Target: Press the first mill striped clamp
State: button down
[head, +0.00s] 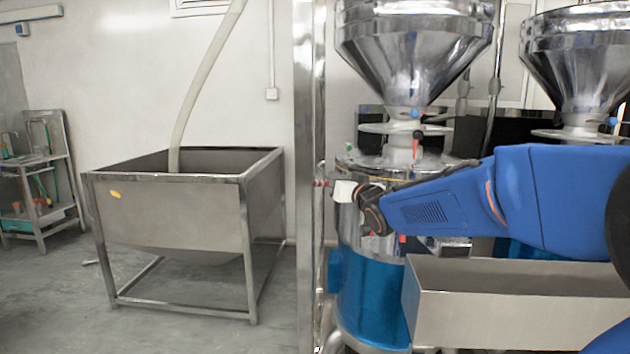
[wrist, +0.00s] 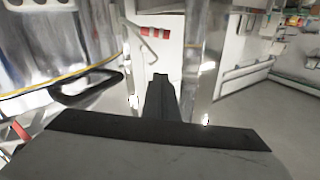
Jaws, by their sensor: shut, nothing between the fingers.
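The first mill (head: 370,290) is the nearer one, with a steel hopper above and a blue lower body. A red-and-white striped clamp (wrist: 155,32) shows in the wrist view, beyond and slightly left of my gripper's tip. In the head view my fingers are not clearly visible.
A black loop handle (wrist: 88,85) sticks out from the mill's side, left of my fingers. A steel post (head: 305,180) stands left of the mill. A steel trough (head: 520,310) lies below my arm. A steel bin (head: 165,215) stands left, with open floor around it.

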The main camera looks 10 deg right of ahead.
jog(key=shift+w, duration=0.1)
jog(key=w+a+f, duration=0.2)
jog(key=w+f, duration=0.1)
jog(key=w, duration=0.7)
jog(key=shift+w+a+f, duration=0.2)
jog(key=shift+w, duration=0.1)
jog(key=shift+f, duration=0.1)
jog(key=shift+s+a+f, duration=0.1)
jog(key=shift+a+f, duration=0.15)
jog(key=shift+f, duration=0.3)
jog(key=shift+a+f, duration=0.25)
jog(key=shift+f, duration=0.3)
jog(key=shift+s, duration=0.1)
jog(key=s+d, duration=0.2)
jog(key=s, duration=1.5)
jog(key=shift+d+f, duration=0.4)
